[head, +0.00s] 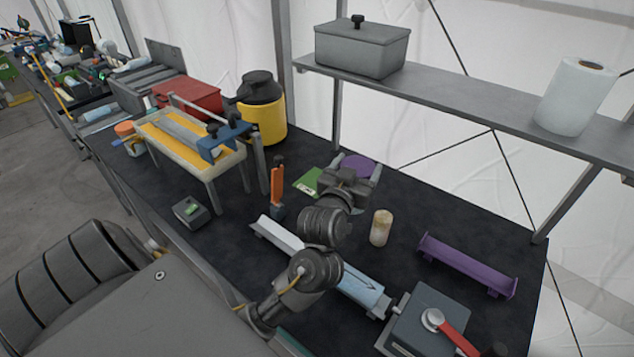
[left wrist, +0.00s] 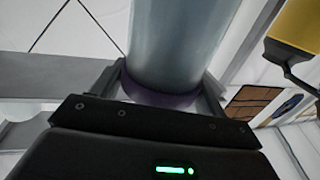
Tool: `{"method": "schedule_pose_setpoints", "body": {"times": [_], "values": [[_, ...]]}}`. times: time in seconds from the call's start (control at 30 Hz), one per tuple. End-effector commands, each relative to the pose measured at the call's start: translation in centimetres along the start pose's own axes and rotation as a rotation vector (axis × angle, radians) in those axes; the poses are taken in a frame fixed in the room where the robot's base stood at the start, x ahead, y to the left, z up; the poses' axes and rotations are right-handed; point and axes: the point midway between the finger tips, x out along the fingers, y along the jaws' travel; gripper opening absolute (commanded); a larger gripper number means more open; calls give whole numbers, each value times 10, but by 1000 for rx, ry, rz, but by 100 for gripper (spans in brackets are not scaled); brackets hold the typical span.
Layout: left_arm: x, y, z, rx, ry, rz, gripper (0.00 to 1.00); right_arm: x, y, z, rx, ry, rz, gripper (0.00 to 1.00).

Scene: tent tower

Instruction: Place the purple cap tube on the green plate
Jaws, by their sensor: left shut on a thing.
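My left gripper (head: 357,170) is shut on the purple cap tube, near its purple cap (head: 358,166). In the left wrist view the tube's wide grey-blue body (left wrist: 178,45) and purple band (left wrist: 160,94) show between the fingers. In the head view my gripper and wrist hide the tube's body. The green plate (head: 309,182) lies on the dark table just left of my gripper, partly hidden by it. Whether the tube touches the plate or table cannot be told. My right gripper is not in view.
An orange upright tool (head: 277,188) stands left of the plate. A pale cylinder (head: 381,228) and a purple rack (head: 466,264) stand to the right. A yellow container (head: 268,120) and a framed stand (head: 238,158) are at the left. A shelf (head: 470,108) hangs behind.

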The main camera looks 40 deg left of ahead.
Motion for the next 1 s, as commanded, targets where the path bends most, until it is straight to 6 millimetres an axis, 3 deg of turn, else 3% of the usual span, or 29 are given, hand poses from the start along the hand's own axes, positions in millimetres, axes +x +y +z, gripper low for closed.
{"method": "schedule_pose_setpoints", "body": {"times": [0.23, 0.5, 0.7, 1.0], "values": [[81, -76, -11, -6, 1, -248, 40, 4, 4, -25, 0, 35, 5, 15], [142, -150, 2, -4, -1, -454, 40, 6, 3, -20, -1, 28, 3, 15], [165, -178, 20, -2, -1, -530, 40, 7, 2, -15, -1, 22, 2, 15], [178, -188, 34, 0, 3, -564, 40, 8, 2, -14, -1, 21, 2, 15]]}}
